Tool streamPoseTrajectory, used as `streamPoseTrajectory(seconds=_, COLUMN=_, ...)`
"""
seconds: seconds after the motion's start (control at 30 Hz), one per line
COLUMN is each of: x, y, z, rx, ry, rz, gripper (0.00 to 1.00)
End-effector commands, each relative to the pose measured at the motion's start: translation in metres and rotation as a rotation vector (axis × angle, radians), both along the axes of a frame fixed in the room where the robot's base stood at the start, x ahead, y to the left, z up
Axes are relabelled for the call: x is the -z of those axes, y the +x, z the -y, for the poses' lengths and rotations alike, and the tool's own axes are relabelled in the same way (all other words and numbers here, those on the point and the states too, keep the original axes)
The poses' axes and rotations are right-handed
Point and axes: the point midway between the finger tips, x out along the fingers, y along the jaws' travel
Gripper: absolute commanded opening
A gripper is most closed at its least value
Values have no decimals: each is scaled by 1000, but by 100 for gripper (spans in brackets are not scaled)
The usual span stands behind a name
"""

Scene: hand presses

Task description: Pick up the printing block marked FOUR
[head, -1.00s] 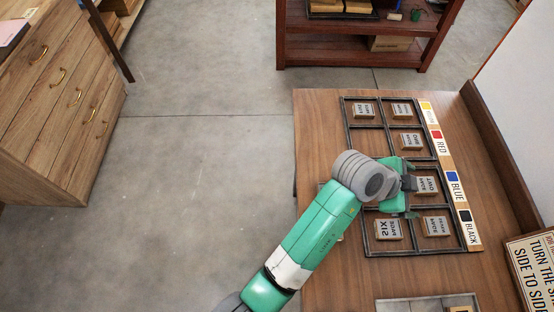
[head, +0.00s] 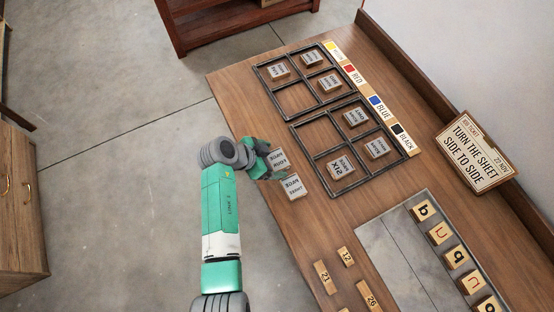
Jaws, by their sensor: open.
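My gripper (head: 270,160) is open near the left edge of the wooden table, outside the framed trays. A pale lettered printing block (head: 279,160) is right at its fingertips, partly covered by them. I cannot tell whether the fingers touch it. A second lettered block (head: 293,187) lies just below, apart from the gripper. The lettering is mirrored and too small to tell surely which block is marked FOUR. More blocks sit in the trays, including one reading SIX (head: 341,167).
Two dark divided trays hold the other blocks; the upper tray has an empty cell (head: 296,99). Colour labels (head: 377,102) run along their right side. A sign (head: 472,151), a grey slab (head: 390,255), letter tiles (head: 438,233) and number tiles (head: 346,257) stand on the table (head: 235,95).

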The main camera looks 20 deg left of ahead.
Motion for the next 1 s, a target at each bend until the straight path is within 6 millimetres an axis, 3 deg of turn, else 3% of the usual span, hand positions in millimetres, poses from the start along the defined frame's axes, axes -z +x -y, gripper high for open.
streamPoseTrajectory(seconds=0.1, x=12, y=8, z=6, rx=0, ry=0, rz=0, gripper=89)
streamPoseTrajectory(seconds=0.37, x=13, y=9, z=7, rx=-1, ry=1, rz=1, gripper=87)
streamPoseTrajectory(seconds=0.6, x=13, y=9, z=7, rx=-1, ry=1, rz=1, gripper=40)
streamPoseTrajectory(seconds=0.87, x=12, y=9, z=7, rx=-1, ry=1, rz=2, gripper=39)
streamPoseTrajectory(seconds=1.0, x=2, y=9, z=7, rx=-1, ry=2, rz=3, gripper=39)
